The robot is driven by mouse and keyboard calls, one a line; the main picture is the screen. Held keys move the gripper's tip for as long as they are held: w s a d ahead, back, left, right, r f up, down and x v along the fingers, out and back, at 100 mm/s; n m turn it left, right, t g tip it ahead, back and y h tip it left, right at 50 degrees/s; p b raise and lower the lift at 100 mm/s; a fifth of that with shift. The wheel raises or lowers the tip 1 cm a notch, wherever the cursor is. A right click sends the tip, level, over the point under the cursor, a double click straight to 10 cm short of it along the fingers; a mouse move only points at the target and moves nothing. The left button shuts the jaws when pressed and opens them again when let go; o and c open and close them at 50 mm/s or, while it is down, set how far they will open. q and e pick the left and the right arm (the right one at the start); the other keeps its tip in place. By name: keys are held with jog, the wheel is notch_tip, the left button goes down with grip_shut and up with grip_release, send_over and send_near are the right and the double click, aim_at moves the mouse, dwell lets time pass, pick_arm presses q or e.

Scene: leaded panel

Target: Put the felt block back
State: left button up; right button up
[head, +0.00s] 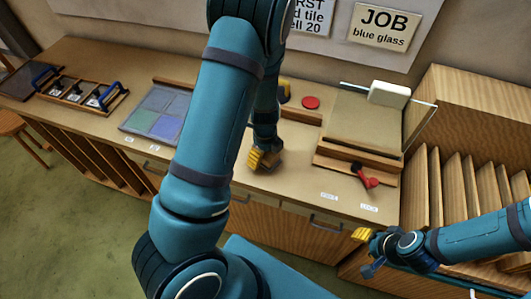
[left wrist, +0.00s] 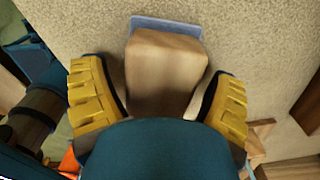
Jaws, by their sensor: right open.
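The felt block (left wrist: 165,75), a tan block with a blue-grey base, shows between the yellow fingers of my left gripper (left wrist: 160,95) in the left wrist view. Its near end is hidden behind the teal gripper body. I cannot tell whether both fingers press on it. In the head view my left gripper (head: 262,160) is low over the middle of the bench, and my arm covers part of that area. My right gripper (head: 367,250) is open and empty, off the front right of the bench.
On the bench (head: 225,190), a tray of blue-handled tools (head: 80,93) and a glass-sheet board (head: 158,112) lie to the left. A red disc (head: 311,102) lies behind the left gripper. A wooden fixture (head: 357,160) with a red-and-black tool (head: 366,178) and a slotted rack (head: 470,185) are right.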

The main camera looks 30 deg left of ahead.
pick_arm(q)
jog(key=shift+r, duration=0.1)
jog(key=shift+r, duration=0.2)
notch_tip(320, 180, up, 12)
jog(key=p, duration=0.2)
jog(key=shift+f, duration=0.15)
jog(key=shift+s, duration=0.15)
dwell(0.5)
